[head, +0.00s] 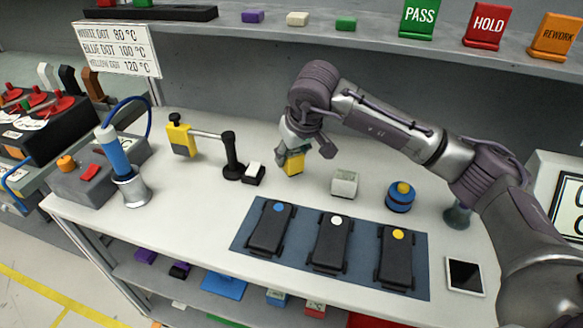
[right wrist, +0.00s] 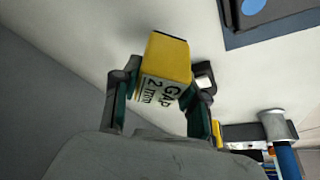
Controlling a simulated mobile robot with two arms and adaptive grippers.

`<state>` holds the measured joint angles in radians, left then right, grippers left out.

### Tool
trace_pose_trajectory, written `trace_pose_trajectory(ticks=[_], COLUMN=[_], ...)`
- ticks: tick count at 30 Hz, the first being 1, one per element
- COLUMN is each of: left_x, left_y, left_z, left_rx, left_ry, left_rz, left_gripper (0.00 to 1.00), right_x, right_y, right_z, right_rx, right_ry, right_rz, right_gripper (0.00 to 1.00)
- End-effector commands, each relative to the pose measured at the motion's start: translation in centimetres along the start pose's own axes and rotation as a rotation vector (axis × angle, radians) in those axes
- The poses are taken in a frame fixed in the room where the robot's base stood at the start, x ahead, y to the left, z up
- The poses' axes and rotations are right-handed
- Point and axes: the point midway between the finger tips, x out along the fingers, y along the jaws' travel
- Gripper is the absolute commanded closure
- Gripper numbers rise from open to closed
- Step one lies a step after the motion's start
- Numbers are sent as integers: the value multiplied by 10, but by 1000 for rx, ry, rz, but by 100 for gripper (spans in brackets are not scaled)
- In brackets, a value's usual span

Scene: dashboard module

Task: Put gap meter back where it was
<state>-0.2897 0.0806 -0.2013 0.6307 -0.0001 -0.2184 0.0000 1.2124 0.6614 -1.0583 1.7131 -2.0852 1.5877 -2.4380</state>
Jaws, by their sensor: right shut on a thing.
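The gap meter (right wrist: 168,62) is a yellow block with a pale face that reads "GAP 2 mm". My right gripper (right wrist: 155,95) is shut on it, with one finger on each side. In the head view the gap meter (head: 293,163) hangs below my right gripper (head: 306,150), over the back middle of the white bench; whether it touches the bench is unclear. The black stand (head: 232,160) with a small white-topped block is just left of it. My left gripper is not in view.
A blue mat (head: 320,282) with three black modules lies in front. A grey-white block (head: 344,184) and a blue-and-yellow knob (head: 401,197) stand to the right. A yellow clamp (head: 181,137) and a soldering iron (head: 118,158) are left. A shelf (head: 350,42) overhangs behind.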

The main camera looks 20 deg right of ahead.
Motion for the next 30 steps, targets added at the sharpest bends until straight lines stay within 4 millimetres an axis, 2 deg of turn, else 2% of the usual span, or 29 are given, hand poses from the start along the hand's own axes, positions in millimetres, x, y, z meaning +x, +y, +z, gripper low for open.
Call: trace_pose_trajectory(ticks=[8,19,20,21,24,30], left_x=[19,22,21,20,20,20], left_y=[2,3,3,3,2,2], left_z=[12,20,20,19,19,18], left_rx=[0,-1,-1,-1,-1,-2], left_ry=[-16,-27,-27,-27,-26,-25], left_rz=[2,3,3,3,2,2], left_gripper=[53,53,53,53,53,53], right_x=[36,39,39,38,38,38], right_y=[0,0,0,0,0,0], right_z=[15,16,16,16,16,16], right_rx=[1,0,0,0,0,0], right_ry=[0,1,0,0,0,0], right_rz=[-2,0,0,0,0,0], right_gripper=[100,100,55,49,32,32])
